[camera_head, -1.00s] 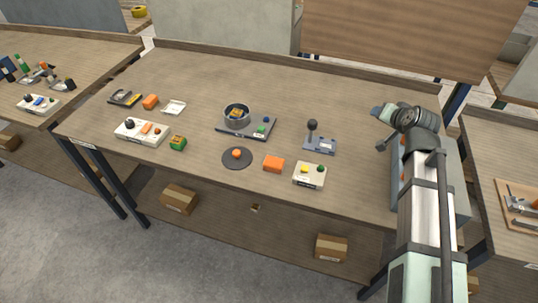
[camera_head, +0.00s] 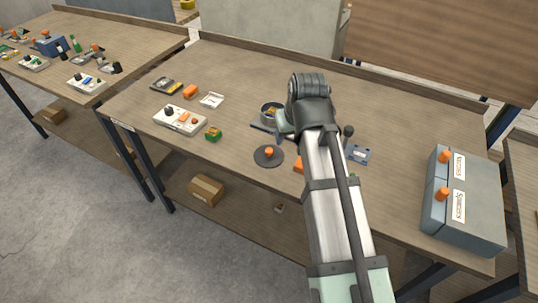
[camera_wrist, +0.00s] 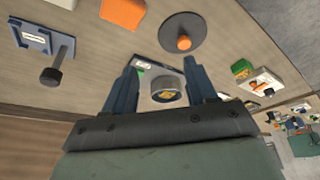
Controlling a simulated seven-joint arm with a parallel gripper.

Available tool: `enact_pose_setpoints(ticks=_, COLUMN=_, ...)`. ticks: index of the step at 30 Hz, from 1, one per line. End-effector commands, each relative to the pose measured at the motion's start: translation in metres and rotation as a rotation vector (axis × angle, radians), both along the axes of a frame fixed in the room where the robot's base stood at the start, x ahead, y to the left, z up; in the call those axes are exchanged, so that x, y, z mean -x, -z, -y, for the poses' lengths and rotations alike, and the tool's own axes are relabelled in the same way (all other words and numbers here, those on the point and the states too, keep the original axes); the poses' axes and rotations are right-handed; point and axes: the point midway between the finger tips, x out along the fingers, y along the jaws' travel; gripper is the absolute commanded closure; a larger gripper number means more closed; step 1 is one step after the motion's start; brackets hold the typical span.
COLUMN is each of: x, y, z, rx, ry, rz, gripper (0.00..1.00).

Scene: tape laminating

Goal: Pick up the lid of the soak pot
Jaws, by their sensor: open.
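The lid is a flat dark disc with an orange knob (camera_head: 268,157). It lies on the table in front of the soak pot (camera_head: 268,108), a grey metal pot partly hidden by my arm. In the wrist view the lid (camera_wrist: 182,36) is at the top, beyond my fingertips, and the pot (camera_wrist: 163,90) shows between the fingers. My gripper (camera_wrist: 160,66) is open and empty, above the table and apart from the lid. In the head view my arm hides most of the gripper.
An orange block (camera_wrist: 122,12) and a lever device (camera_wrist: 60,50) are beside the lid. A green-and-orange block (camera_head: 213,134) and a white control box (camera_head: 180,120) lie to its left. A grey cabinet with orange knobs (camera_head: 465,200) stands at the right.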

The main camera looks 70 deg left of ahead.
Motion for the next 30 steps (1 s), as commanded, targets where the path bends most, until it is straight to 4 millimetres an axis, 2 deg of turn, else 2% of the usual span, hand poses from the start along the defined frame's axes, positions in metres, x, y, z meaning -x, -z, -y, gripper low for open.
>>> enact_pose_setpoints(ticks=1, x=0.014, y=-0.006, z=-0.002, rx=-0.008, ry=-0.02, rz=-0.003, gripper=0.43)
enact_pose_setpoints(ticks=3, x=0.027, y=-0.011, z=-0.004, rx=-0.014, ry=-0.039, rz=-0.007, gripper=0.43)
enact_pose_setpoints(ticks=8, x=0.039, y=-0.014, z=-0.007, rx=-0.021, ry=-0.058, rz=-0.011, gripper=0.43)
enact_pose_setpoints(ticks=11, x=0.04, y=-0.007, z=-0.011, rx=-0.021, ry=-0.059, rz=-0.012, gripper=0.43)
enact_pose_setpoints(ticks=24, x=0.04, y=0.049, z=-0.034, rx=-0.02, ry=-0.057, rz=-0.011, gripper=0.43)
enact_pose_setpoints(ticks=30, x=0.039, y=0.061, z=-0.039, rx=-0.022, ry=-0.057, rz=-0.011, gripper=0.43)
